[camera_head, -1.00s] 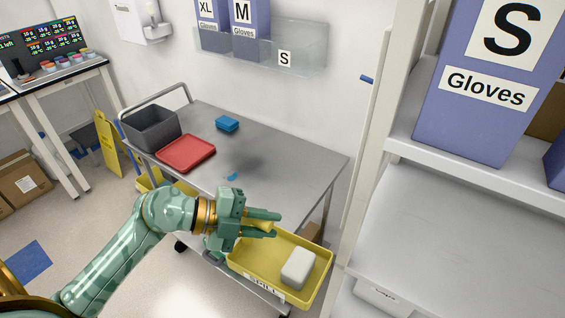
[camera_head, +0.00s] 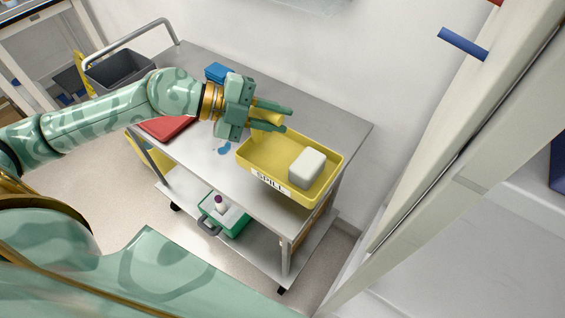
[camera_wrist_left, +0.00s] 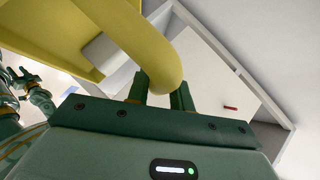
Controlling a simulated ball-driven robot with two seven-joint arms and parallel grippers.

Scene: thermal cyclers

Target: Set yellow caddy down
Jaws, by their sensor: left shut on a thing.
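The yellow caddy (camera_head: 262,163) is a shallow tray with a "SPILL" label and a white block (camera_head: 307,168) inside. It is over the right part of the grey cart's top (camera_head: 345,125); I cannot tell whether it touches the surface. My left gripper (camera_head: 280,116) is shut on the caddy's handle at its left end. In the left wrist view the thick yellow handle (camera_wrist_left: 150,50) runs between the fingers (camera_wrist_left: 160,95), with the white block behind it. My right gripper is not clearly in the head view.
A small blue spot (camera_head: 224,148) lies on the top. A green box (camera_head: 226,215) is on the lower shelf. A white rack post (camera_head: 440,150) rises at the right.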

